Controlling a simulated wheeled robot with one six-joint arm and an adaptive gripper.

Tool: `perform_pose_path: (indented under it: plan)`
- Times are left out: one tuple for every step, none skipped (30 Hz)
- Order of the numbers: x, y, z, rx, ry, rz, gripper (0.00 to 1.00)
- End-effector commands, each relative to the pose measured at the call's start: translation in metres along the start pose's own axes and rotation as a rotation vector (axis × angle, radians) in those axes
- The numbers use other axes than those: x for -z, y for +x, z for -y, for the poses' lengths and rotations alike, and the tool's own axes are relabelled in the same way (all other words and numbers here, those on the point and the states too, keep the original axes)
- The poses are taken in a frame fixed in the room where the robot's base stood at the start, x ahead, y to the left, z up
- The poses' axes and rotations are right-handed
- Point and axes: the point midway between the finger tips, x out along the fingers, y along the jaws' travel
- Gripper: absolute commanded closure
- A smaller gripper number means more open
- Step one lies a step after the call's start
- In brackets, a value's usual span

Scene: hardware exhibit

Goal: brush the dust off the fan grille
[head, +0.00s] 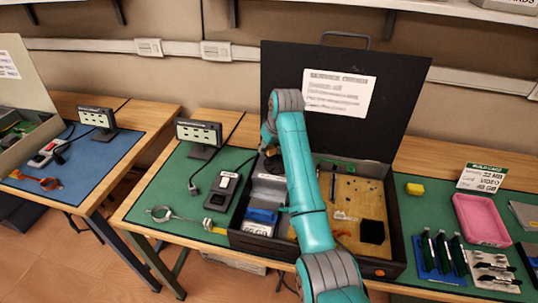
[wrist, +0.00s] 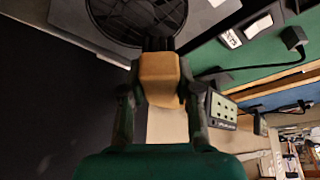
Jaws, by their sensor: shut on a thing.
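The fan grille (wrist: 118,18) is a dark round grid at the top of the wrist view, cut off by the frame. My gripper (wrist: 160,88) is shut on a brush (wrist: 160,72) with a tan block and dark bristles. The bristles point at the grille and overlap its lower right edge in the picture. I cannot tell whether they touch it. No dust can be made out on the grille.
The case's raised lid (head: 395,90) stands behind my arm. A pink tray (head: 482,220) and a yellow block (head: 415,188) lie to the right.

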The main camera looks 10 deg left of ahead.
Motion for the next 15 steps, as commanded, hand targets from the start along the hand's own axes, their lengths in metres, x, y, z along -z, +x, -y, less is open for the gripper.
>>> perform_pose_path:
  plan:
    - [0.002,-0.003,0.001,0.001,-0.001,0.001,0.96]
    - [0.004,-0.005,0.001,0.001,0.0,0.002,0.96]
    - [0.005,-0.008,0.0,0.001,0.0,0.002,0.96]
    - [0.007,-0.01,0.0,0.001,0.0,0.002,0.96]
    - [0.008,-0.013,0.0,0.0,0.0,0.001,0.96]
    - [0.011,-0.016,-0.001,0.0,0.001,0.0,0.96]
    - [0.012,-0.018,-0.001,0.0,0.001,0.0,0.96]
    - [0.013,-0.021,-0.001,0.0,0.001,0.0,0.96]
    - [0.015,-0.024,-0.001,0.0,0.002,0.001,0.96]
    - [0.016,-0.026,-0.001,0.0,0.002,0.001,0.96]
    - [0.018,-0.028,-0.001,0.0,0.002,0.002,0.96]
    - [0.019,-0.031,-0.002,-0.001,0.002,0.001,0.96]
    - [0.021,-0.034,-0.002,-0.001,0.003,0.001,0.96]
    - [0.022,-0.036,-0.002,-0.001,0.003,0.0,0.96]
    - [0.024,-0.04,-0.002,-0.001,0.003,0.0,0.96]
